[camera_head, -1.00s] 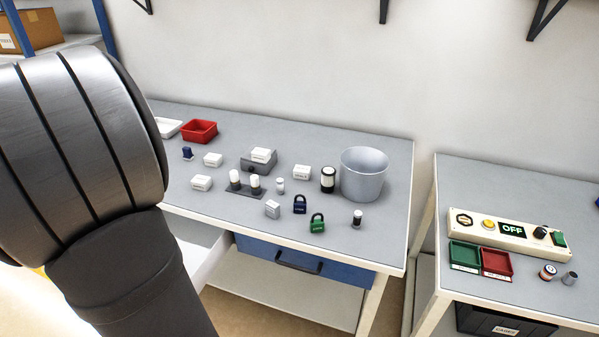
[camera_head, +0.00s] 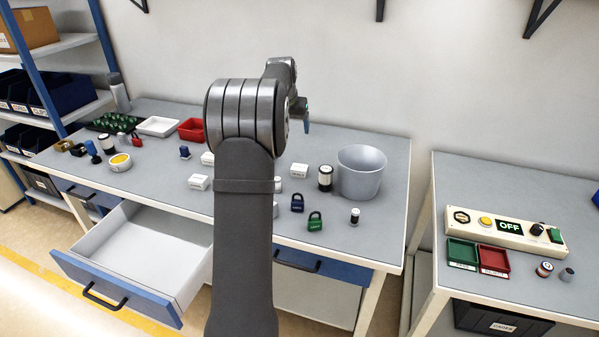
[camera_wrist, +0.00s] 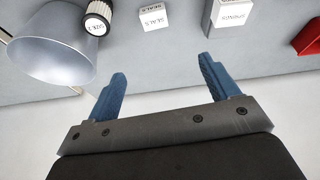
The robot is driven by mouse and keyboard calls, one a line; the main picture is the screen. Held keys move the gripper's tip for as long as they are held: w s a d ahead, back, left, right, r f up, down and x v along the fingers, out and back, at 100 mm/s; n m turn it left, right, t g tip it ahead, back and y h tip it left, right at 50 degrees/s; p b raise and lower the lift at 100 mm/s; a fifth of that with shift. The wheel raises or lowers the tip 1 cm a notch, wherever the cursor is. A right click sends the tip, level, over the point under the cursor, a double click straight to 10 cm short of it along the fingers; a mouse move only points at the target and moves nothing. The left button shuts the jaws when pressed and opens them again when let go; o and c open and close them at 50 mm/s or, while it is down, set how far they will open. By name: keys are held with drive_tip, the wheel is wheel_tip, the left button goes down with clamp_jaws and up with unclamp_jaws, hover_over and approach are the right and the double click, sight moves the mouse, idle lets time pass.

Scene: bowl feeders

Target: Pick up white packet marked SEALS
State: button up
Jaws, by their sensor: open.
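The white packet marked SEALS (camera_wrist: 155,18) shows upside down at the top middle of the wrist view. In the head view a small white packet (camera_head: 299,170), apparently the same one, stands on the bench left of the black-and-white jar (camera_head: 325,178). My gripper (camera_wrist: 160,72) is open with nothing between its blue fingers. In the head view my gripper (camera_head: 306,118) hangs raised over the back of the bench, beyond the packet and apart from it.
A grey metal bucket (camera_head: 362,172) stands right of the jar. A packet marked SPRINGS (camera_wrist: 234,16) and a red tray (camera_wrist: 308,38) show in the wrist view. Padlocks (camera_head: 298,203) stand nearer the front. My arm hides the bench middle. A drawer (camera_head: 140,250) is open.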

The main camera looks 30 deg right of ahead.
approach(299, 168)
drive_tip(key=x, duration=0.4)
drive_tip(key=shift+w+f, duration=0.1)
drive_tip(key=shift+w, duration=0.2)
drive_tip(key=shift+s+x, duration=0.1)
drive_tip(key=shift+x, duration=1.35)
drive_tip(key=shift+s+x, duration=0.15)
drive_tip(key=shift+x, duration=1.35)
drive_tip(key=shift+c, duration=0.2)
drive_tip(key=c, duration=1)
